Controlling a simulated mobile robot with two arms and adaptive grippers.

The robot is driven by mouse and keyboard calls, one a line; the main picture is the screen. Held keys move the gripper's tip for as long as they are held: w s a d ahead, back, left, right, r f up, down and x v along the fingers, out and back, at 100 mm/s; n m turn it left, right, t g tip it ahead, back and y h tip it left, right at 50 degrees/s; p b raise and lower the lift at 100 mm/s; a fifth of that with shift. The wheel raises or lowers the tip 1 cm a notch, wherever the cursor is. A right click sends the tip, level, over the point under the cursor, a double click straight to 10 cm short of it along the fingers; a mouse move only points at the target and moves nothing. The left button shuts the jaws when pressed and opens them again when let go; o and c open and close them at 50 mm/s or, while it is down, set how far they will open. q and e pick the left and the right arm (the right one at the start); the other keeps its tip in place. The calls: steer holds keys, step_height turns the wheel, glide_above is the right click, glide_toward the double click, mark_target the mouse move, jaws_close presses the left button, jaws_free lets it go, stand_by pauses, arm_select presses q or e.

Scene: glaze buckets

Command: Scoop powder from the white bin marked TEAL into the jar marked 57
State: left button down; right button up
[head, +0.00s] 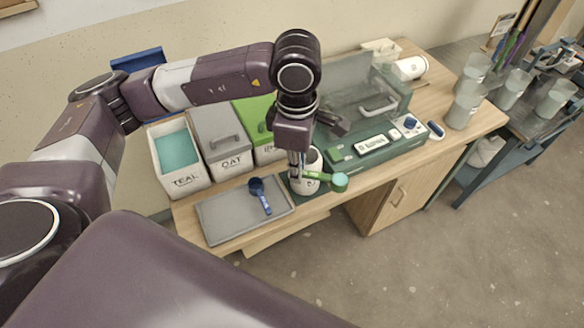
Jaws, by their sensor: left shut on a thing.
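The white bin marked TEAL (184,183) stands open at the left of the table, with teal powder (176,150) inside. My left gripper (297,172) points down over the table and is shut on a green scoop (318,176). The scoop's bowl, at right, holds teal powder (340,181). A white jar (313,158) stands behind and below the gripper and scoop, which partly cover it. Its marking is too small and covered to read. I cannot tell the gap between bowl and jar. My right gripper is not in view.
A grey tray (222,224) with a blue scoop (261,196) lies at the front. The OAT bin (231,165) and a green-lidded bin (259,120) stand beside TEAL. A green machine (374,147) with a raised clear lid is right of the jar. Clear containers (464,105) stand farther right.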

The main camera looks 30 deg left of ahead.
arm_select(q)
steer(key=shift+w+f+n, duration=1.8)
steer(key=shift+f+n, duration=1.55)
steer(key=shift+n, duration=6.75)
steer(key=r+g+h, duration=0.1)
steer(key=g, duration=0.1)
steer(key=w+r+g+p, duration=0.1)
steer(key=r+g, duration=0.1)
steer(key=w+r+g+h, duration=0.1)
steer(key=r+g, duration=0.1)
steer(key=shift+r+h+p, duration=0.25)
steer(key=shift+h+p, duration=0.05)
steer(key=shift+p, duration=0.05)
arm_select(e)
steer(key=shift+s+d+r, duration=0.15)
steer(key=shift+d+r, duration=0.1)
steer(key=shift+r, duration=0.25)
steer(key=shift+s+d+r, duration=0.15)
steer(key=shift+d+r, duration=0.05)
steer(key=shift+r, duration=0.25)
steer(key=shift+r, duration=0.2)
